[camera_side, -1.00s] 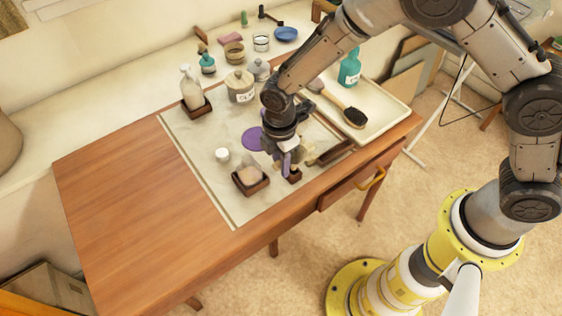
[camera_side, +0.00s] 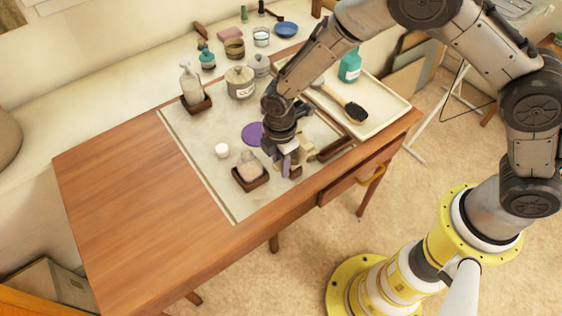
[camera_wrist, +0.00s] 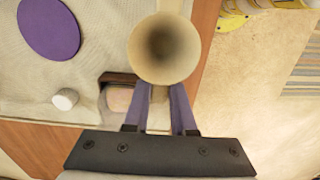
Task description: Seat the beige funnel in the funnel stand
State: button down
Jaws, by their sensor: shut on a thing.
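My gripper (camera_wrist: 160,110) has its two purple fingers closed on the beige funnel (camera_wrist: 163,48), whose round mouth faces the wrist camera. In the side view my gripper (camera_side: 291,164) is low over the front part of the grey mat, and a little of the funnel (camera_side: 307,154) shows beside the fingers. A small dark wooden block (camera_side: 296,172), which may be the funnel stand, shows right by the fingertips. The funnel covers the area under it in the wrist view. I cannot tell whether the funnel's spout is in the stand.
A dark wooden tray (camera_side: 250,184) with a pale item stands left of my gripper. A white jar (camera_side: 222,150) and a purple disc (camera_side: 252,134) lie on the mat. A long dark wooden piece (camera_side: 337,149) is to the right. The table's left part is clear.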

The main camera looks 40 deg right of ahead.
jog(key=shift+f, duration=0.6)
jog(key=c, duration=0.7)
grip_release()
jog(key=shift+o, duration=0.2)
notch_tip(320, 180, up, 14)
